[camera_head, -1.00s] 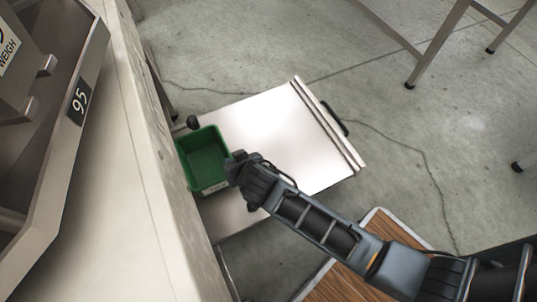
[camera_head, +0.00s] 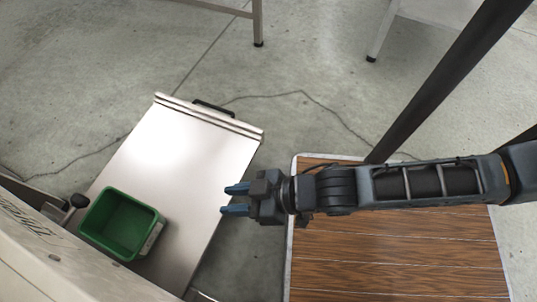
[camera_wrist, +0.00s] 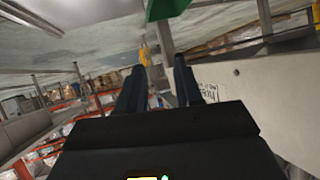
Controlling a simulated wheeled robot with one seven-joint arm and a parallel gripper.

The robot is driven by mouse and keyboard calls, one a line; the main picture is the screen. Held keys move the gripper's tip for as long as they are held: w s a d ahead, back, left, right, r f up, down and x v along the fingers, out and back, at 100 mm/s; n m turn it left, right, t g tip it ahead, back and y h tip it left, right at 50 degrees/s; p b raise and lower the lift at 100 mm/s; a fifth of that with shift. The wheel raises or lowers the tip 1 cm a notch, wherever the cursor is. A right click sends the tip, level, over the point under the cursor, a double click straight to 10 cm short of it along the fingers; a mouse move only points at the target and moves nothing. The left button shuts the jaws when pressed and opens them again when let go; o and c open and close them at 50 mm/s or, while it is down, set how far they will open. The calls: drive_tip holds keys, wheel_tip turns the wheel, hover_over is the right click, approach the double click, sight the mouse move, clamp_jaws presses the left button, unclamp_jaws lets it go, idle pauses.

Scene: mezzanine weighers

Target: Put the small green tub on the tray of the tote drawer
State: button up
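The small green tub (camera_head: 124,224) sits upright on the bare metal tray (camera_head: 183,150) of the pulled-out tote drawer, near the tray's inner end by the cabinet. A pale label shows on its side. My gripper (camera_head: 236,199) is to the right of the tub, above the tray's right edge, apart from the tub. Its two blue-grey fingers are spread with nothing between them. In the wrist view my gripper (camera_wrist: 159,88) also shows open and empty, and part of the green tub (camera_wrist: 166,8) shows at the top edge.
The drawer's front has a black handle (camera_head: 213,108). A wood-topped surface (camera_head: 400,255) lies under my arm at the right. The pale cabinet (camera_head: 50,265) stands at the lower left. Metal table legs (camera_head: 257,22) stand on the concrete floor behind. The outer part of the tray is clear.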

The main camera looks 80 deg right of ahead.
drive_tip(key=s+d+r+t, duration=0.1)
drive_tip(key=s+r, duration=0.3)
drive_tip(key=r, duration=0.4)
drive_tip(key=s+r+n+t, duration=0.1)
drive_tip(key=s+r, duration=0.3)
drive_tip(key=r, duration=0.4)
drive_tip(key=shift+s+d+t, duration=0.3)
drive_tip(key=shift+d, duration=0.1)
drive_tip(key=shift+r, duration=0.1)
